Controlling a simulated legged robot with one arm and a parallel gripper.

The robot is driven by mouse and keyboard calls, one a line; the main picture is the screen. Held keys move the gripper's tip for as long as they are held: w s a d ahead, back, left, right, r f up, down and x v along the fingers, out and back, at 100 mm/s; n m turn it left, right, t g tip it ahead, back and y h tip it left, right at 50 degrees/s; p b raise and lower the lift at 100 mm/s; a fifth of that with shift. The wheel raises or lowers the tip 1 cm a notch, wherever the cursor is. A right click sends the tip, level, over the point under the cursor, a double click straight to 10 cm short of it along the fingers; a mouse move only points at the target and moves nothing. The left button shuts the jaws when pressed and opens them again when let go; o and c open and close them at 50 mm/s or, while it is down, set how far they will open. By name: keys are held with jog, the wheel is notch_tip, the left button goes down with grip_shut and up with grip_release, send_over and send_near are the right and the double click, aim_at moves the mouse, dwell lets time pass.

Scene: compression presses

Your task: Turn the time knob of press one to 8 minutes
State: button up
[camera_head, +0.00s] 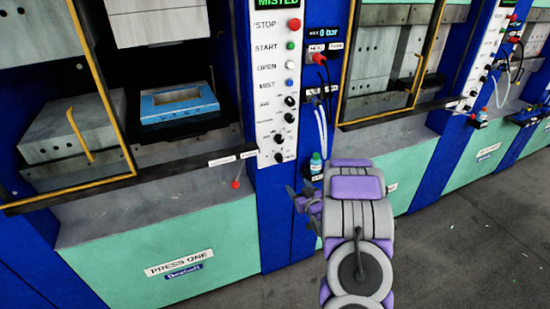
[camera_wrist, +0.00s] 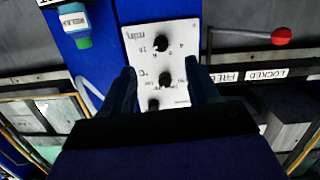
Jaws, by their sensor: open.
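Press one's control panel (camera_head: 272,75) is a white strip on a blue post, with coloured buttons above several black knobs. The lowest black knob (camera_head: 279,157) is at the panel's bottom edge. In the wrist view, which is upside down, a black knob (camera_wrist: 161,43) beside the letters "min" is at the top. A second knob (camera_wrist: 165,79), near a "°C" mark, appears between my fingers. My gripper (camera_head: 298,197) is below and right of the panel in the head view. Its fingers (camera_wrist: 162,72) are spread and empty, pointing at the panel. Exact knob settings are too small to read.
A red-ended lever (camera_head: 236,184) sticks out left of the panel, by the "LOCKED" and "FREE" labels; it also shows in the wrist view (camera_wrist: 281,37). A green-capped bottle (camera_head: 316,163) and hoses are close to the right. Press one's open chamber holds a blue mould (camera_head: 178,103).

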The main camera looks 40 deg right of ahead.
jog(key=t, duration=0.2)
jog(key=b, duration=0.2)
send_near(281, 161)
jog(key=x, duration=0.9)
jog(key=shift+w, duration=0.3)
jog(key=shift+r, duration=0.1)
jog(key=shift+c, duration=0.3)
jog(key=shift+m, duration=0.3)
jog(key=c, duration=1)
